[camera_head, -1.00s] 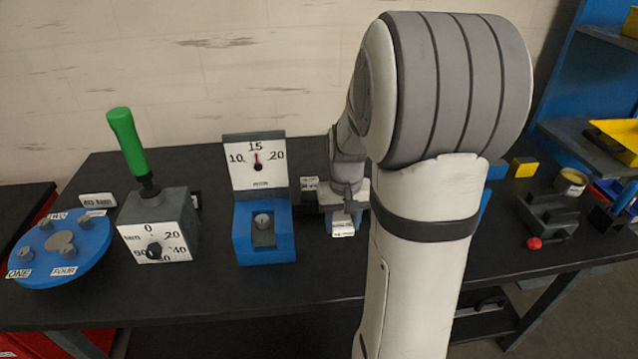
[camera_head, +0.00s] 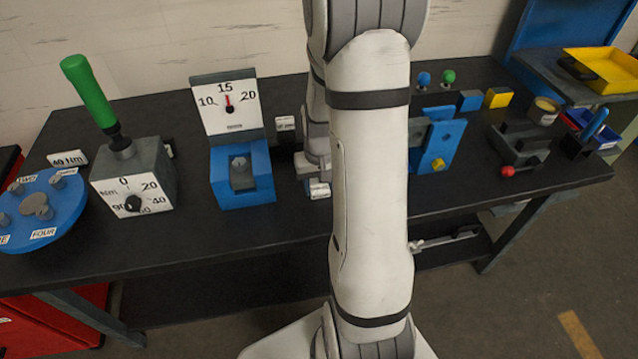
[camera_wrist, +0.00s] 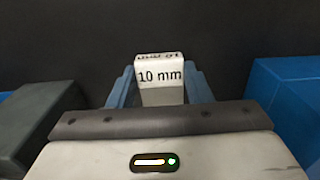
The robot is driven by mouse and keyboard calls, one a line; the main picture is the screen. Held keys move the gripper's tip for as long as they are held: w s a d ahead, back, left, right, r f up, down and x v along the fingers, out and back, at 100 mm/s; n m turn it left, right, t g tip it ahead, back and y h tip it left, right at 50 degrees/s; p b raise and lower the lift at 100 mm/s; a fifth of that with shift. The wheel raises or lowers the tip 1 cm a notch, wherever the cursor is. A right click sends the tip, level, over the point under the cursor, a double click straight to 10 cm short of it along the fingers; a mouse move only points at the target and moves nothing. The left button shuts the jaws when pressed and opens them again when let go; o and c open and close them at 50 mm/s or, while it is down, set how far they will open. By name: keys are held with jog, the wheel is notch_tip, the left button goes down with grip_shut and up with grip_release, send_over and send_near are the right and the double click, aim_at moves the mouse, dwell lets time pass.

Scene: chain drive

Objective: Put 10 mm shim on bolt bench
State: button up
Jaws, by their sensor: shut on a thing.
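The 10 mm shim (camera_wrist: 160,75) is a small pale block with "10 mm" printed on its faces. In the wrist view it sits between the blue fingers of my gripper (camera_wrist: 160,88), which is shut on it. In the head view my gripper (camera_head: 316,180) is low over the black bench top (camera_head: 300,222), right of the blue dial gauge, partly hidden by my arm. No label marks the bolt bench, so I cannot tell for sure which surface it is. I cannot tell if the shim touches the bench.
Left of my gripper are the blue dial gauge (camera_head: 243,182), a grey box with a green handle (camera_head: 90,92) and a blue disc (camera_head: 40,210). To the right are a blue stand (camera_head: 436,145), a grey fixture (camera_head: 520,143) and a yellow tray (camera_head: 605,68). The bench front is clear.

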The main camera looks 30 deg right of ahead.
aim_at(319, 188)
jog(key=shift+f, duration=0.2)
jog(key=o, duration=1.3)
jog(key=shift+c, duration=0.2)
notch_tip(319, 188, up, 12)
jog(key=s+a+r+n+t, duration=0.3)
jog(key=s+a+r, duration=0.5)
jog(key=s+a, duration=0.4)
jog(key=shift+s+a, duration=0.3)
jog(key=shift+s, duration=0.15)
